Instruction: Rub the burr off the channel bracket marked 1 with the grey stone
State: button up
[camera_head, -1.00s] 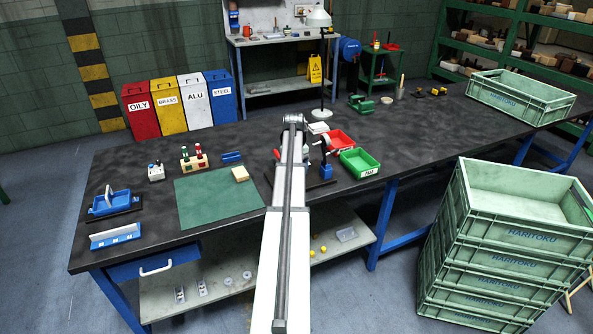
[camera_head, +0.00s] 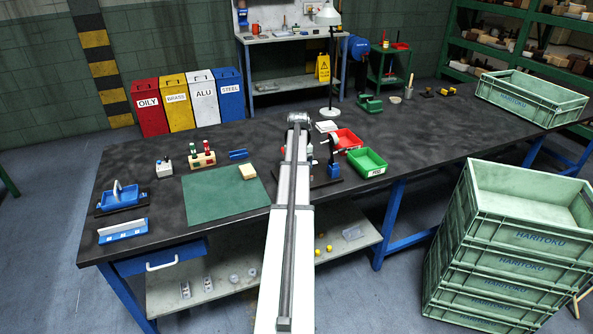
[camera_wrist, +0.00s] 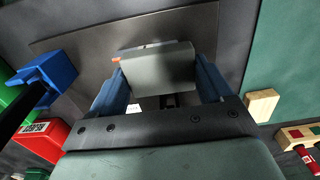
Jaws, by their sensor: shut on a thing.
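In the head view my own arm hides the gripper and the part. I cannot pick out the grey stone with certainty.
A green mat (camera_head: 222,199) bears a beige block (camera_head: 248,172). A red tray (camera_head: 349,136) and green tray (camera_head: 368,157) stand right of my arm, beside a blue-based device (camera_head: 333,172). Blue fixtures (camera_head: 122,231) stand at left. The bench's right half has free room.

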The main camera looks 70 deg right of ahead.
jog(key=shift+s+d, duration=0.55)
jog(key=shift+d, duration=0.05)
jog(key=shift+s+d, duration=0.8)
jog(key=shift+s, duration=0.05)
jog(key=shift+w+a+f, duration=0.1)
jog(key=shift+w+a, duration=0.85)
jog(key=shift+w+a, duration=0.1)
jog(key=shift+w+a, duration=0.7)
jog(key=shift+w, duration=0.05)
jog(key=shift+s+d, duration=0.95)
